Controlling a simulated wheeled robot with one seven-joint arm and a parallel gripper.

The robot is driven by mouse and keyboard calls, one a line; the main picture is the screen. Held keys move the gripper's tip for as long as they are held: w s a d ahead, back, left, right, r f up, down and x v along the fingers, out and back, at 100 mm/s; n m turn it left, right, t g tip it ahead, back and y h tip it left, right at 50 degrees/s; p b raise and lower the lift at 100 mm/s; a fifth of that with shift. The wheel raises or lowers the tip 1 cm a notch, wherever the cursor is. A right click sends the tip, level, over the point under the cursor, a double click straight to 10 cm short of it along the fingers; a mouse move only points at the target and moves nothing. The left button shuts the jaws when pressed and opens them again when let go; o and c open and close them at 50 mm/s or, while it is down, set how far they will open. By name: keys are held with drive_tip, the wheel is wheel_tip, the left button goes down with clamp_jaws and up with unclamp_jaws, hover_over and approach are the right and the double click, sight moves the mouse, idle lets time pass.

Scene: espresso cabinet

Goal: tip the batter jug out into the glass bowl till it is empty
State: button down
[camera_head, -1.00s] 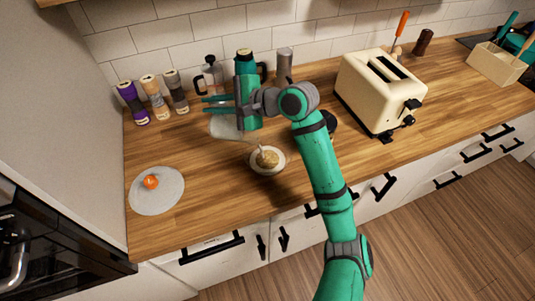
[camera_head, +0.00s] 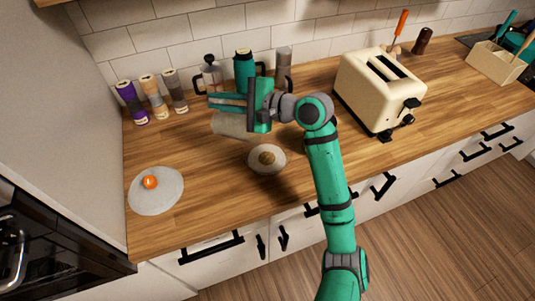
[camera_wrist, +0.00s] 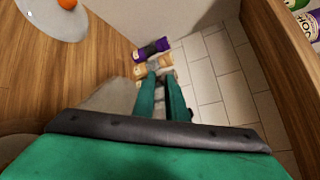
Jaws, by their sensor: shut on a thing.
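The batter jug (camera_head: 231,125) is a clear, beige-tinted vessel. It is tipped well over on its side below my gripper (camera_head: 212,101), its right end toward the glass bowl. My gripper is shut on it. The glass bowl (camera_head: 253,163) stands on the counter just below and right of the jug, with a tan mass of batter (camera_head: 267,157) in it. I see no stream between jug and bowl now. I cannot tell how much batter is in the jug. In the wrist view the jug (camera_wrist: 108,98) is a pale blur beside my fingers (camera_wrist: 159,88).
Several spice jars (camera_head: 154,98) stand at the back left. A french press (camera_head: 211,74), a teal flask (camera_head: 243,68) and a grey cylinder (camera_head: 284,62) stand behind my gripper. A cream toaster (camera_head: 380,92) is to the right. A plate (camera_head: 155,200) with an orange item (camera_head: 150,182) lies front left.

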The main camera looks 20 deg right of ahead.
drive_tip(key=w+a+f+g+h, duration=0.2)
drive_tip(key=f, duration=0.2)
drive_tip(key=w+a+f+g+h+b, duration=0.1)
drive_tip(key=w+a+f+g+h, duration=0.1)
drive_tip(key=f+g+h, duration=0.1)
drive_tip(key=w+a+f+g+h, duration=0.2)
drive_tip(key=a+f+h, duration=0.1)
drive_tip(key=f, duration=0.2)
drive_tip(key=shift+w+a+f+g, duration=0.1)
drive_tip(key=shift+w+f+g, duration=0.15)
drive_tip(key=shift+w+g, duration=0.05)
drive_tip(key=shift+w+a+f+g+h+b, duration=0.15)
drive_tip(key=shift+w+f+g+h+b, duration=0.1)
drive_tip(key=shift+f+g+h, duration=0.15)
drive_tip(key=shift+w+a+f+g+h+b, duration=0.2)
drive_tip(key=shift+f+g+h, duration=0.1)
drive_tip(key=shift+f+h, duration=0.2)
drive_tip(key=shift+w+a+f+g+h, duration=0.1)
drive_tip(key=shift+f+g+h, duration=0.6)
drive_tip(key=shift+f, duration=0.35)
